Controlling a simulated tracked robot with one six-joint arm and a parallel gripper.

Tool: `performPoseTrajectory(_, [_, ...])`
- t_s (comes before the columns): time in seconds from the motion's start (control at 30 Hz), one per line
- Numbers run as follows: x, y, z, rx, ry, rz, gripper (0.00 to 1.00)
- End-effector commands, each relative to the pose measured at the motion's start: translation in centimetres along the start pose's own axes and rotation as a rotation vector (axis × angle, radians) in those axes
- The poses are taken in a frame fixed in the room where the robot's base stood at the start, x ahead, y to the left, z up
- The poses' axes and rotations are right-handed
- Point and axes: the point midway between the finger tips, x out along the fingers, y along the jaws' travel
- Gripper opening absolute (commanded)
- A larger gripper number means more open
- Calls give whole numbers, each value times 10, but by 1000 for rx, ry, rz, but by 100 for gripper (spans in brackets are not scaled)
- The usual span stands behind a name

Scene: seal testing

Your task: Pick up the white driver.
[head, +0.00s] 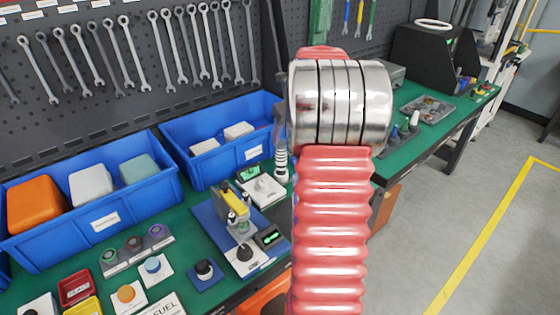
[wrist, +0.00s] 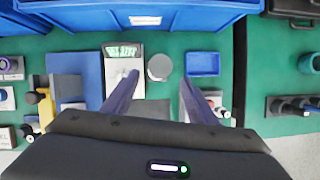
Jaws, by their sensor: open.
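A pale, whitish upright handle (head: 414,119), which looks like the white driver, stands in a dark rack (head: 388,147) on the right part of the green bench. Blue and grey handles stand beside it. The rack (wrist: 272,106) also shows at the right of the wrist view, with dark handles and a pale end cut off by the edge. My gripper (wrist: 157,96) is open and empty above the bench, left of the rack in the wrist view. My own arm hides the gripper in the head view.
A small scale (head: 262,190) and a grey round-topped post (wrist: 160,67) stand near my fingers. Blue bins (head: 105,222) line the back under wrenches. A blue tray (wrist: 203,64) lies nearby. A parts tray (head: 428,108) and black box (head: 425,60) stand farther right.

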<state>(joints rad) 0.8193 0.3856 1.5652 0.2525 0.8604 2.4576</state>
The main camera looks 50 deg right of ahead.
Motion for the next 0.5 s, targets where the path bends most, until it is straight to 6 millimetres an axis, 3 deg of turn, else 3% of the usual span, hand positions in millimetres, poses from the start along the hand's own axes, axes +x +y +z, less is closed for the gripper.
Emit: performPoseTrajectory(0.5, [70,1,-1,-2,2,2,53])
